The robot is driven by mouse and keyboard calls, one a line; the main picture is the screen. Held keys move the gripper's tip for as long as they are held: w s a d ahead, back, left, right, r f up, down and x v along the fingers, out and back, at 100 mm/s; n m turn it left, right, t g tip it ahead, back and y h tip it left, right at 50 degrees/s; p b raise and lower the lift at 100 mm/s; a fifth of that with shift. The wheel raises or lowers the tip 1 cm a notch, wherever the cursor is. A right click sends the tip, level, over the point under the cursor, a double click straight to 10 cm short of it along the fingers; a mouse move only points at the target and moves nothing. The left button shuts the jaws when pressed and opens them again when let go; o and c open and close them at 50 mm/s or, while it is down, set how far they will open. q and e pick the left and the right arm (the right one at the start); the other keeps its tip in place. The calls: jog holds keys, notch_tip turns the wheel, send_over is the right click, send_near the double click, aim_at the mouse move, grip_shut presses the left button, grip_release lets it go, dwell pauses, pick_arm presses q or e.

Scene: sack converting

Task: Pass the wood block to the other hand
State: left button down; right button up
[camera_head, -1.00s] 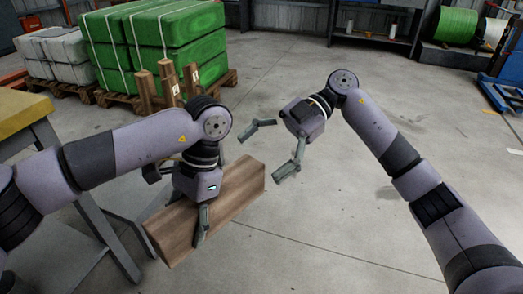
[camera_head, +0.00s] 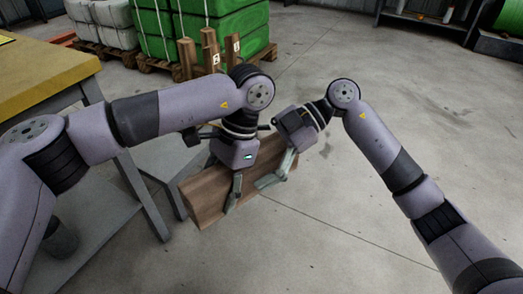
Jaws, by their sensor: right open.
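The wood block (camera_head: 205,198) is a long brown beam held in the air, slanting from lower left to upper right in the head view. My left gripper (camera_head: 230,182) is shut on it near its middle, with one finger down the near face and the other mostly hidden behind. My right gripper (camera_head: 268,157) is open at the block's right end. Its near finger lies in front of that end and its far finger is partly hidden behind. I cannot tell whether its fingers touch the wood.
A table with a yellow top (camera_head: 45,75) and grey frame stands at the left, close to my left arm. Green bales (camera_head: 225,30), white sacks (camera_head: 105,12) and upright wooden posts (camera_head: 187,58) on pallets are at the back. The concrete floor (camera_head: 420,130) at right is clear.

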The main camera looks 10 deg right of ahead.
pick_arm(q)
jog(key=shift+r, duration=0.1)
jog(key=shift+s+d, duration=0.1)
pick_arm(e)
jog(key=shift+a, duration=0.1)
jog(key=c, duration=2)
pick_arm(q)
jog(key=c, duration=0.6)
grip_release()
jog(key=shift+c, duration=0.2)
pick_arm(e)
jog(key=shift+r, duration=0.15)
grip_shut()
